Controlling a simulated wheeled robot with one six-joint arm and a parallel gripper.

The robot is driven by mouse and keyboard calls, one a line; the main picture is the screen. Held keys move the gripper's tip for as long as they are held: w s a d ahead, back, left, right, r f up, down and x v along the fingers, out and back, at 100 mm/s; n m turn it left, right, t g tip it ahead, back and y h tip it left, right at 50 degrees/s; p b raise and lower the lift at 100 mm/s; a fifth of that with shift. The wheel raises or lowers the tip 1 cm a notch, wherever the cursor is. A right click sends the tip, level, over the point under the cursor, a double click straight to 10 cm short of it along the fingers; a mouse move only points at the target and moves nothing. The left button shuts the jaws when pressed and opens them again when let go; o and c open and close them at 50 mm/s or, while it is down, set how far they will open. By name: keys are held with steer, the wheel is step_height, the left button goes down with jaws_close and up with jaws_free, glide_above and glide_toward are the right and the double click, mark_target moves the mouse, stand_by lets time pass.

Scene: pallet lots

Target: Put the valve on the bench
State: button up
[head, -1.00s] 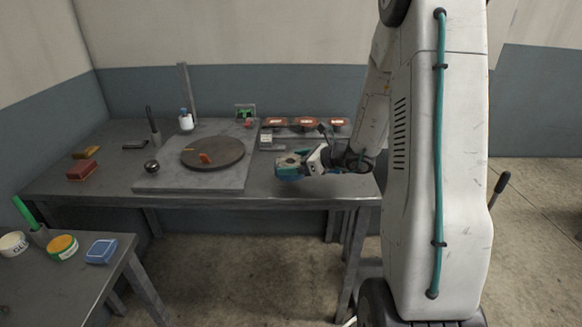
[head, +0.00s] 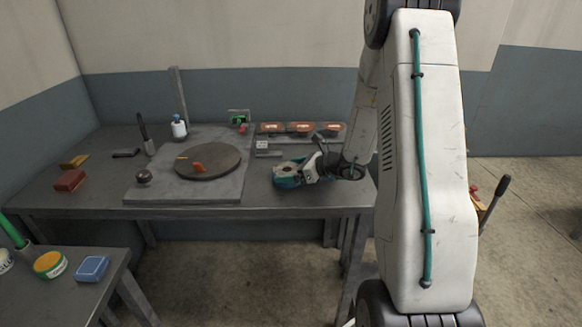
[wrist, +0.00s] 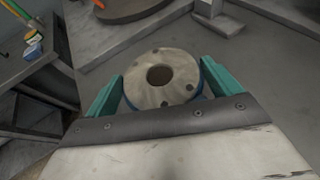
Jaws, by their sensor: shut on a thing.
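The valve (wrist: 150,91) shows in the wrist view as a round tan flange with a dark central hole and a blue edge below. My gripper (wrist: 160,88) has its teal fingers on both sides of it and is shut on it. In the head view, my gripper (head: 300,176) holds the valve (head: 287,181) over the front right part of the grey bench (head: 262,196). Whether the valve's underside touches the bench top is hidden.
A grey plate with a round dark disc (head: 222,163) lies left of the valve. Several reddish-brown containers (head: 303,128) and a small grey block (head: 262,146) stand behind it. A lower side table (head: 50,290) is at front left.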

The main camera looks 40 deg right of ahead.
steer(key=o, duration=1.7)
steer(key=shift+f, duration=0.1)
